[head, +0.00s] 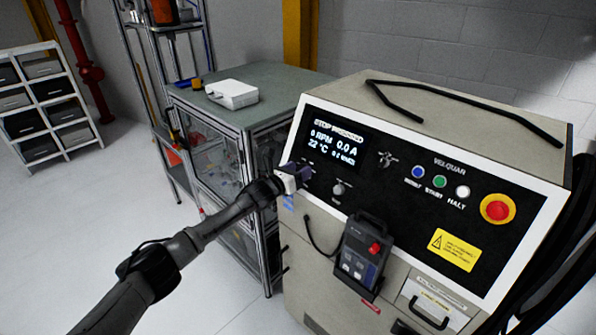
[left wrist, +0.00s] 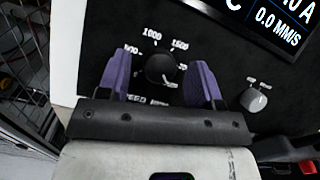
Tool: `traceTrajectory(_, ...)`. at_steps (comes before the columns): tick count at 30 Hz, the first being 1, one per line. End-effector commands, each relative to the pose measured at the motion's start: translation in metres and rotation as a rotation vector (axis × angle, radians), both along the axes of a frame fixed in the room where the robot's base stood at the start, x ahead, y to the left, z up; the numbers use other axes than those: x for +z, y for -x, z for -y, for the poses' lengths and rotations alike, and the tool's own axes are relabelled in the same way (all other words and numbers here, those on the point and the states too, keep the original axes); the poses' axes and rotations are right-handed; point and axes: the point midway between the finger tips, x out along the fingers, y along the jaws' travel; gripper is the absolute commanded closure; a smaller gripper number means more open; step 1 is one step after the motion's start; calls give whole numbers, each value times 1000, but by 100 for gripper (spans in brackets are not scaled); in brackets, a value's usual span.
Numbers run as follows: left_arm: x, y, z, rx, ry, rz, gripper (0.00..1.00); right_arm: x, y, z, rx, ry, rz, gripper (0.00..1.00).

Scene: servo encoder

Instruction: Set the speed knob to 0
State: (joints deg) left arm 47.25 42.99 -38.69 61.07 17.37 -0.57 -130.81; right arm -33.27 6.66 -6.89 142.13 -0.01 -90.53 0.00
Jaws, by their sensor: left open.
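The speed knob (left wrist: 160,68) is a round black dial on the black panel, ringed by white numbers including 1000 and 1500. Its pointer direction cannot be made out. My left gripper (head: 296,173) is at the left edge of the panel, below the display, and covers the knob in the head view. In the left wrist view its two purple fingers (left wrist: 161,75) are open, one on each side of the knob, with a gap on both sides. The display (head: 334,144) reads 0 RPM, 0.0 A and 22 °C. My right gripper is not in view.
A second, grey knob (left wrist: 254,98) sits right of the gripper; it also shows in the head view (head: 339,189). A handheld pendant (head: 363,254) hangs below. Several buttons and a red emergency stop (head: 497,209) are farther right. A metal-framed cabinet (head: 248,134) stands left.

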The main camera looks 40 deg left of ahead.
Motion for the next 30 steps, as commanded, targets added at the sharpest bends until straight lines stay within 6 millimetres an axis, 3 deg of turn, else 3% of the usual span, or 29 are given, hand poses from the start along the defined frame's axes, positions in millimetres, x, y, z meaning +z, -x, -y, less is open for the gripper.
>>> traceTrajectory(8,0,0,0,0,0,0,40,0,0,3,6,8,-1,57)
traceTrajectory(23,0,0,0,0,0,0,87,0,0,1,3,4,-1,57)
traceTrajectory(30,0,0,1,9,20,-1,89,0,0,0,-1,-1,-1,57)
